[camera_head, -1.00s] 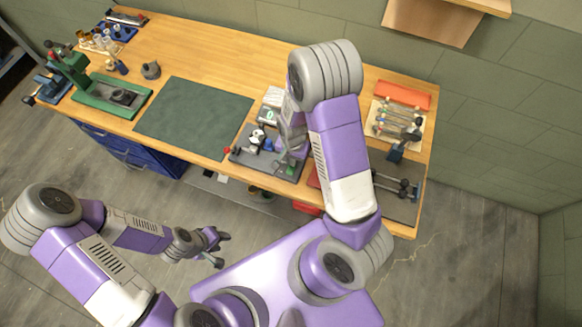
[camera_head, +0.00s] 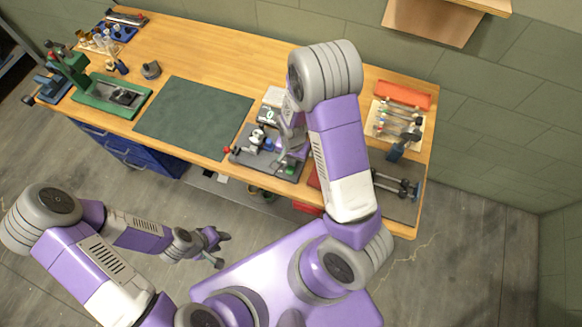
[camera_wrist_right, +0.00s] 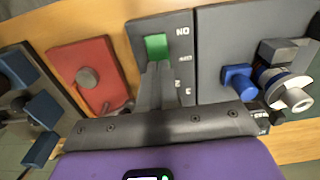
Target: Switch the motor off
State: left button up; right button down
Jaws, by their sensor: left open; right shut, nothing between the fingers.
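In the right wrist view a grey switch panel (camera_wrist_right: 135,20) carries a green rocker or button (camera_wrist_right: 156,46) and white lettering, including ON seen upside down. My right gripper (camera_wrist_right: 160,68) is shut and empty, with its fingertips just below the green part in the picture; I cannot tell whether they touch it. In the head view my right gripper is mostly hidden by its own arm, over the dark motor board (camera_head: 244,158). My left gripper (camera_head: 221,248) is open and empty, away from the bench over the floor side.
A red block (camera_wrist_right: 82,62) with a grey knob lies beside the panel, and blue and metal parts (camera_wrist_right: 280,85) stand on the other side. A green mat (camera_head: 193,117) lies clear left of the board. A rack of tools (camera_head: 398,120) stands at the right.

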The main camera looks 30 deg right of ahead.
jog(key=shift+f+b, duration=0.7)
jog(key=shift+f, duration=0.15)
jog(key=shift+r, duration=0.1)
dwell(0.3)
notch_tip(320, 180, up, 7)
jog(key=p, duration=0.6)
dwell(0.6)
